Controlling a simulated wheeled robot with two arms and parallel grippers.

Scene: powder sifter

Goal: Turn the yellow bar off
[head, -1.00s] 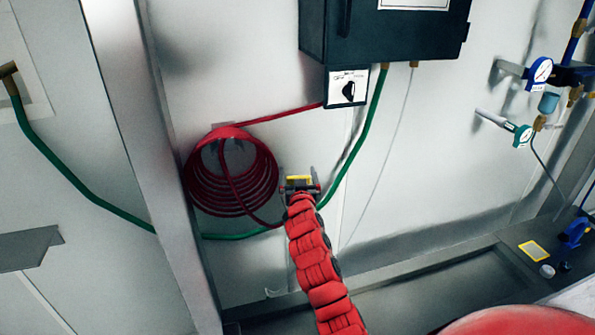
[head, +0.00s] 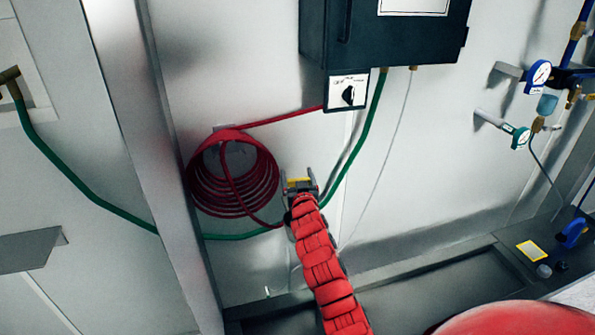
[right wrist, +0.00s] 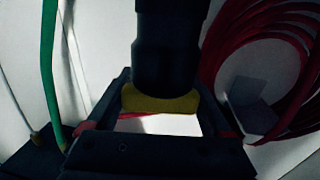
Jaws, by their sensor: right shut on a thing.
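The yellow bar (head: 297,184) is a small yellow piece on the wall, just right of the red coiled hose. My right gripper (head: 299,177) reaches up to it from below, with its fingers on either side, and is shut on it. In the right wrist view the yellow bar (right wrist: 160,101) lies across the middle, between the dark fingers of my right gripper (right wrist: 160,112). A thick black cylinder covers part of the bar there. My left gripper is not in view.
The red coiled hose (head: 262,180) hangs left of the gripper. A green hose (head: 360,145) runs down from a dark box (head: 345,45) with a switch panel (head: 347,93). Gauges (head: 538,72) are at the far right. A dark ledge (head: 420,295) lies below.

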